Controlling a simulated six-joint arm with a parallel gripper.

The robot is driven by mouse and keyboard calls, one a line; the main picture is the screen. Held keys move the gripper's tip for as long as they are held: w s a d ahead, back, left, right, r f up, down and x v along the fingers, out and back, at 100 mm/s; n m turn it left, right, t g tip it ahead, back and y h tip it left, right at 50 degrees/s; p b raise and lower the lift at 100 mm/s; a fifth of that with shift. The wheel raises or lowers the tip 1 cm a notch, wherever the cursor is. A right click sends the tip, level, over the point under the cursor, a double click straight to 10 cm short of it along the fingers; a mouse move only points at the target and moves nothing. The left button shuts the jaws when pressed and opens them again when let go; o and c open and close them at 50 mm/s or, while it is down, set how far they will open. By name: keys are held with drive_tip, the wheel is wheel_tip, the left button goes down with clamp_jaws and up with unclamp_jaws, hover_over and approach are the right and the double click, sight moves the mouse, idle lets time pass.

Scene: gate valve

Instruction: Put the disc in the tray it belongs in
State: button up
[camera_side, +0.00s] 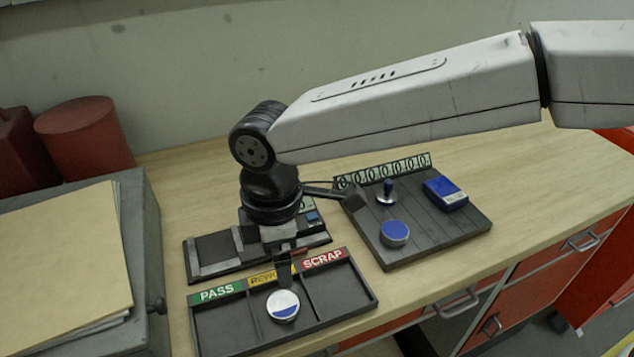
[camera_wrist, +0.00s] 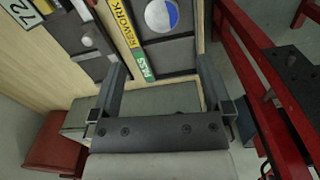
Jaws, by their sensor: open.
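A three-compartment dark tray (camera_side: 219,328) carries the labels PASS in green, REWORK in yellow and SCRAP in red. A round disc (camera_side: 283,305) with a blue and white top lies in the middle, REWORK compartment. The disc also shows in the wrist view (camera_wrist: 161,15), at the top, beyond my fingertips. My gripper (camera_side: 287,266) is above the tray's label edge, partly covering the REWORK label. In the wrist view its two fingers (camera_wrist: 162,75) are spread apart with nothing between them. The PASS compartment (camera_wrist: 171,57) looks empty there.
A dark slatted board (camera_side: 440,228) to the right holds a blue-topped round piece (camera_side: 394,233), a blue stamp (camera_side: 387,192) and a blue box (camera_side: 445,194). A dark fixture (camera_side: 213,252) stands behind the tray. A grey box with folders (camera_side: 70,265) is at left.

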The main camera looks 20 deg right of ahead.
drive_tip(key=w+d+f+m+t, duration=0.15)
drive_tip(key=d+m, duration=0.25)
drive_tip(key=d, duration=0.7)
drive_tip(key=w+d+f+m+g, duration=0.15)
drive_tip(key=d+m, duration=0.25)
drive_tip(key=d, duration=0.6)
drive_tip(key=s+d+f+m+t, duration=0.1)
drive_tip(key=s+d+m, duration=0.3)
drive_tip(key=d, duration=0.5)
drive_tip(key=s+d+f+m+t, duration=0.1)
drive_tip(key=s+d+f+m, duration=0.2)
drive_tip(key=s+d, duration=0.3)
drive_tip(key=d+m, duration=0.1)
drive_tip(key=d, duration=0.2)
drive_tip(key=shift+s+m+t, duration=0.3)
drive_tip(key=shift+s+m, duration=0.05)
drive_tip(key=shift+m, duration=0.05)
